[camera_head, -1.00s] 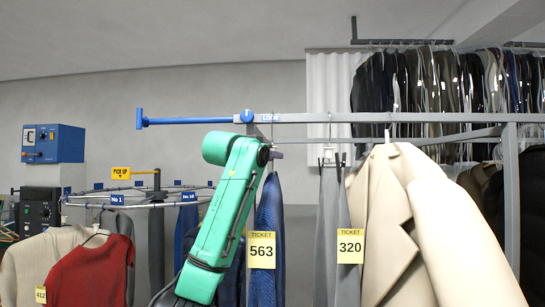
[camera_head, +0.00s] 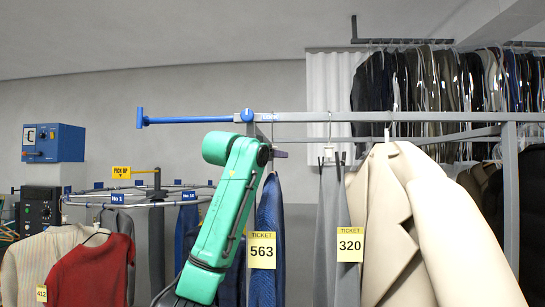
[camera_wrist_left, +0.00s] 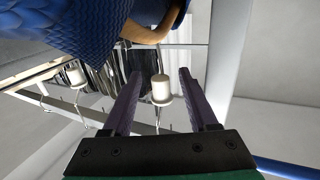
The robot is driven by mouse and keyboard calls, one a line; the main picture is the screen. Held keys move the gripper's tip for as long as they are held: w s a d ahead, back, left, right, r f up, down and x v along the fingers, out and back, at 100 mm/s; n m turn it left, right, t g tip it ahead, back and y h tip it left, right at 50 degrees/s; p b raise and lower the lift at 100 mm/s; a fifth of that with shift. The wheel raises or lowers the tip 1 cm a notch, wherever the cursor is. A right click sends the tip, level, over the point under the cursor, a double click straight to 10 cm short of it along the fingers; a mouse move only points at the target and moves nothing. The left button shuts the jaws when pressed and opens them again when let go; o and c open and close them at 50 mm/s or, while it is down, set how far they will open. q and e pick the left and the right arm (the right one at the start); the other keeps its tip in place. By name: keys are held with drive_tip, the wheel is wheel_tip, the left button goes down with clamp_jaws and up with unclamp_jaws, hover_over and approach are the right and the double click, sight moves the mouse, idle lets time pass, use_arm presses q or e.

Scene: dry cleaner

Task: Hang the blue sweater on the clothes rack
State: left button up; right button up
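The blue sweater (camera_head: 267,215) hangs upright below the rack's grey rail (camera_head: 400,117), with yellow ticket 563 (camera_head: 262,250) on its front. In the left wrist view its knit (camera_wrist_left: 85,25) fills the top left, beside a curved wooden hanger (camera_wrist_left: 150,32). My left gripper (camera_head: 281,154) is at the sweater's top, just under the rail; the green arm covers part of the sweater. In the left wrist view the two purple fingers (camera_wrist_left: 155,72) are apart. A white hanger neck (camera_wrist_left: 161,89) appears between them with gaps on both sides; whose hanger it is, I cannot tell. My right gripper is out of view.
Grey trousers (camera_head: 328,200) and a beige coat (camera_head: 425,225) with ticket 320 (camera_head: 350,245) hang right of the sweater. A blue bar (camera_head: 185,121) extends left from the rail. A round rack (camera_head: 135,198) with a red sweater (camera_head: 90,270) stands at left.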

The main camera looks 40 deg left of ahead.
use_arm(q)
drive_tip(key=shift+f, duration=0.1)
drive_tip(key=shift+s, duration=0.1)
drive_tip(key=b+v, duration=0.7)
drive_tip(key=v, duration=0.7)
drive_tip(key=shift+s, duration=0.2)
drive_tip(key=shift+d, duration=0.1)
